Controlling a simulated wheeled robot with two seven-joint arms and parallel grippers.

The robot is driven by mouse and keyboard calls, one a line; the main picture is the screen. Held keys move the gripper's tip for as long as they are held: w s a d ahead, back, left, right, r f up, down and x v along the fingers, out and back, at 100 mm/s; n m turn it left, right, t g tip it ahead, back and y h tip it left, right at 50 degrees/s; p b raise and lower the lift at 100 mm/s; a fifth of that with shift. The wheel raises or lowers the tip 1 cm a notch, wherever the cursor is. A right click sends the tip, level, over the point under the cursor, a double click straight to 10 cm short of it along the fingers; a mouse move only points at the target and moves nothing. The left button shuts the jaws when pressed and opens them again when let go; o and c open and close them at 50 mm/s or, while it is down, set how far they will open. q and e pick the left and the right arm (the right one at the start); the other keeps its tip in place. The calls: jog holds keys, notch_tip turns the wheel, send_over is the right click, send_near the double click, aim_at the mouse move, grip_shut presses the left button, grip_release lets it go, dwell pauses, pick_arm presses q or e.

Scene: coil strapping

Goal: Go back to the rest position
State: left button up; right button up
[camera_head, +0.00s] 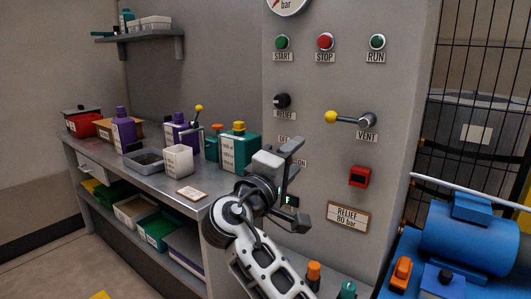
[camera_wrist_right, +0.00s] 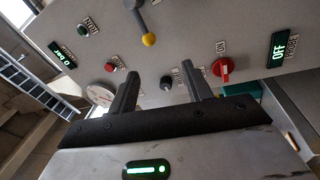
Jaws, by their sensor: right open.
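My right gripper (camera_head: 301,185) is in front of the grey control panel (camera_head: 345,70) in the head view. Its two fingers are apart with nothing between them. In the right wrist view the open gripper (camera_wrist_right: 159,70) points at the panel, and its fingers show clear of the buttons and knobs. My left gripper is not in view.
A VENT lever (camera_head: 350,118) with a yellow ball lies sideways on the panel, near the RELIEF knob (camera_head: 282,101). A workbench (camera_head: 98,160) with bottles stands left. A blue machine (camera_head: 470,238) stands right. In the right wrist view a display (camera_wrist_right: 278,52) reads OFF.

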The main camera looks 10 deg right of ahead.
jog(key=s+f+n+y, duration=0.15)
jog(key=f+y, duration=0.25)
jog(key=f, duration=0.5)
jog(key=s+a+f+g+y, duration=0.1)
jog(key=s+f+y, duration=0.2)
jog(key=f, duration=0.7)
jog(key=s+f+n+y, duration=0.15)
jog(key=f+y, duration=0.25)
jog(key=f, duration=0.5)
jog(key=s+f+m+g+y, duration=0.1)
jog(key=s+f+m+y, duration=0.2)
jog(key=s, duration=0.7)
jog(key=s+a+f+m+g+y, duration=0.1)
jog(key=s+f+m+y, duration=0.2)
jog(key=s+f, duration=0.4)
jog(key=s+m, duration=0.1)
jog(key=s, duration=0.3)
jog(key=shift+a+m, duration=0.15)
jog(key=shift+m, duration=0.15)
jog(key=shift+f, duration=0.15)
